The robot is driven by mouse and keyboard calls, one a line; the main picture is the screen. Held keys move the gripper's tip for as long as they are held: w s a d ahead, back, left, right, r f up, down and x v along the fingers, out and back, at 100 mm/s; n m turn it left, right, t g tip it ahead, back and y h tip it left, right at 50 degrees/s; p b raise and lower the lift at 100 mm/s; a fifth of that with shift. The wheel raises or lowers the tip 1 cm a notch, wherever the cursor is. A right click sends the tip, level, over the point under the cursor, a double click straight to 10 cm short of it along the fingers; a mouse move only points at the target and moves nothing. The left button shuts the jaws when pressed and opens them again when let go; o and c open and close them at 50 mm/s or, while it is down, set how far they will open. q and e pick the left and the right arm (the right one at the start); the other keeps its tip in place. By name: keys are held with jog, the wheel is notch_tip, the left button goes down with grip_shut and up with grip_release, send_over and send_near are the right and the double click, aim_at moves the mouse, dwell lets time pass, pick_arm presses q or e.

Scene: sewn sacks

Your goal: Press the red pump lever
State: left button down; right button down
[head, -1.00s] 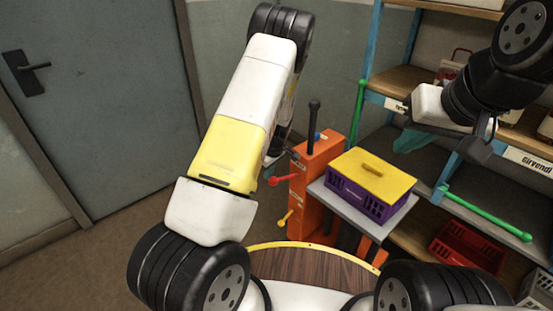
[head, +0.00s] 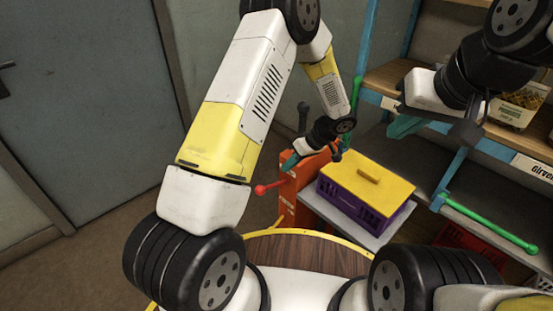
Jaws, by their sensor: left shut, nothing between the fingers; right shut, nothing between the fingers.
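The red lever (head: 268,188) with a round red knob sticks out to the left from the orange pump cabinet (head: 290,205). My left gripper (head: 289,163) has its teal fingers shut and empty, just above and to the right of the red knob in the head view. A small gap shows between them in the picture; I cannot tell their distance in depth. The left gripper and wrist hide much of the cabinet's top. My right gripper (head: 402,128) is shut and empty, in front of the shelves at the right, far from the lever.
A yellow lever (head: 278,222) sits below the red one, and a dark upright handle (head: 302,116) rises behind my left wrist. A purple crate with a yellow lid (head: 366,185) stands on a grey platform right of the cabinet. Shelving with green bars (head: 490,223) fills the right side.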

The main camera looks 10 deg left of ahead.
aim_at(263, 188)
pick_arm(q)
jog(key=shift+w+d+r, duration=0.1)
jog(key=shift+w+r, duration=0.1)
jog(key=shift+r, duration=0.05)
jog(key=shift+f, duration=0.1)
jog(key=x, duration=1.4)
